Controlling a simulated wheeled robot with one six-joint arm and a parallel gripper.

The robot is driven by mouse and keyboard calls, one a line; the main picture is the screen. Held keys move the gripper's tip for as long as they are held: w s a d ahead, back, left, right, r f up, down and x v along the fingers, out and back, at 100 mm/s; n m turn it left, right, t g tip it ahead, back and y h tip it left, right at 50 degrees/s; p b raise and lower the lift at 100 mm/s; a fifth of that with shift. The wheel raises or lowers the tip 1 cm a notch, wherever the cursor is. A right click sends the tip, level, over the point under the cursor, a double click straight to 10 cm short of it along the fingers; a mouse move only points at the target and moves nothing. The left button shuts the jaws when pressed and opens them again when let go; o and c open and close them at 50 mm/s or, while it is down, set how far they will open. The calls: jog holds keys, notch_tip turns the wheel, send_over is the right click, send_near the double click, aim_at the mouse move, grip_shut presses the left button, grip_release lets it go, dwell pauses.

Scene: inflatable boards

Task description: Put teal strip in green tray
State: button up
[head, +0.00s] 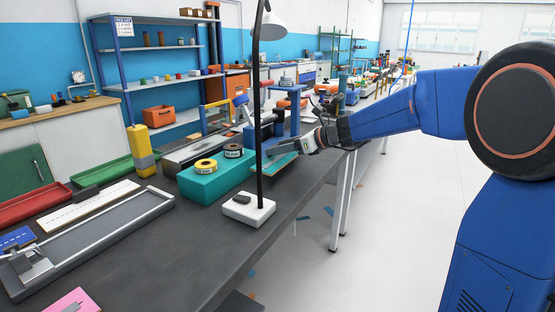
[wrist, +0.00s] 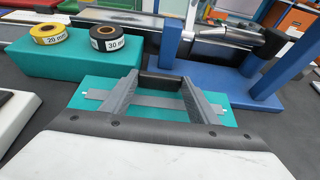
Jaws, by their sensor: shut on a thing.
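The teal strip (wrist: 92,86) lies across beneath my fingers in the wrist view, with a grey band along it; in the head view the teal strip (head: 281,162) shows as a thin sliver at the table's right side. My gripper (wrist: 160,82) is shut on it, with a dark block between the fingertips. I cannot tell whether the strip touches the table. The green tray (head: 112,172) lies far to the left, at the back of the table, partly behind a yellow and grey bottle.
A teal block (head: 215,187) with two tape rolls and a lamp (head: 248,208) stand between my gripper and the green tray. The yellow bottle (head: 141,150) stands beside the tray. A red tray (head: 28,205) lies further left. A blue stand (wrist: 240,85) is close by.

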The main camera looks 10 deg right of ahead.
aim_at(287, 157)
jog(key=shift+f, duration=2.05)
jog(key=o, duration=1.1)
jog(key=shift+f, duration=0.1)
jog(key=shift+c, duration=0.2)
jog(key=shift+s+d+r, duration=0.15)
jog(key=shift+d+r, duration=0.1)
jog(key=v, duration=1.1)
jog(key=shift+s+d, duration=0.15)
jog(key=shift+s, duration=0.05)
